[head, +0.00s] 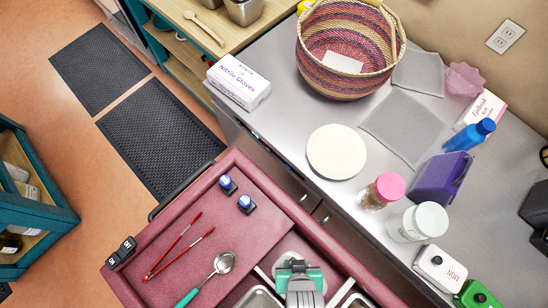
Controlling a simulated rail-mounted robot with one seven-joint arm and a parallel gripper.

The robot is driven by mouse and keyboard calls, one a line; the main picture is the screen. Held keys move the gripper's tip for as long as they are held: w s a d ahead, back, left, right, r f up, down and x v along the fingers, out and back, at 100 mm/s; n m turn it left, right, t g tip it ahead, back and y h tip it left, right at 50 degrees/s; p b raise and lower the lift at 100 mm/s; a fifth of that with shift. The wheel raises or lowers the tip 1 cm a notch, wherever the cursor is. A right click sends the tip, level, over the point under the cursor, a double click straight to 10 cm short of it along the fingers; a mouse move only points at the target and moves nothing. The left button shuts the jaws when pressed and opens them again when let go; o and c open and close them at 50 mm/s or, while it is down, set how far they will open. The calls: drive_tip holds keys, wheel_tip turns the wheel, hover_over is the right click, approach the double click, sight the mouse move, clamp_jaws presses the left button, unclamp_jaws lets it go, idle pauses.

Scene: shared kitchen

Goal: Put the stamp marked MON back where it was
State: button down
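A white block-shaped stamp (440,268) with a black round spot and red lettering, which looks like MON, stands on the steel counter near the lower right. A green block (478,296) of similar form is beside it, cut off by the frame. My gripper (291,264), teal and grey, appears at the bottom centre over the drawer, apart from the white stamp. Its finger opening is unclear.
The drawer also holds red tongs (180,245), a ladle (222,264) and metal pans (258,298). On the counter are a white plate (336,151), a pink-lidded jar (382,191), a white jar (418,222), a purple container (440,178) and a basket (346,80).

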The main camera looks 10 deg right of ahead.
drive_tip(key=shift+w+a+f+p, duration=0.15)
drive_tip(key=shift+w+a+f, duration=0.8)
drive_tip(key=shift+w, duration=1.45)
drive_tip(key=shift+w+a+f+p, duration=0.15)
drive_tip(key=shift+w+a+f, duration=0.75)
drive_tip(key=shift+w, duration=1.55)
drive_tip(key=shift+w+a+f+p, duration=0.15)
drive_tip(key=shift+w+a+f, duration=0.8)
drive_tip(key=shift+w, duration=1.45)
drive_tip(key=shift+a+r, duration=0.25)
drive_tip(key=shift+f, duration=0.15)
drive_tip(key=c, duration=1)
unclamp_jaws()
drive_tip(key=p+v, duration=0.1)
drive_tip(key=v, duration=1.1)
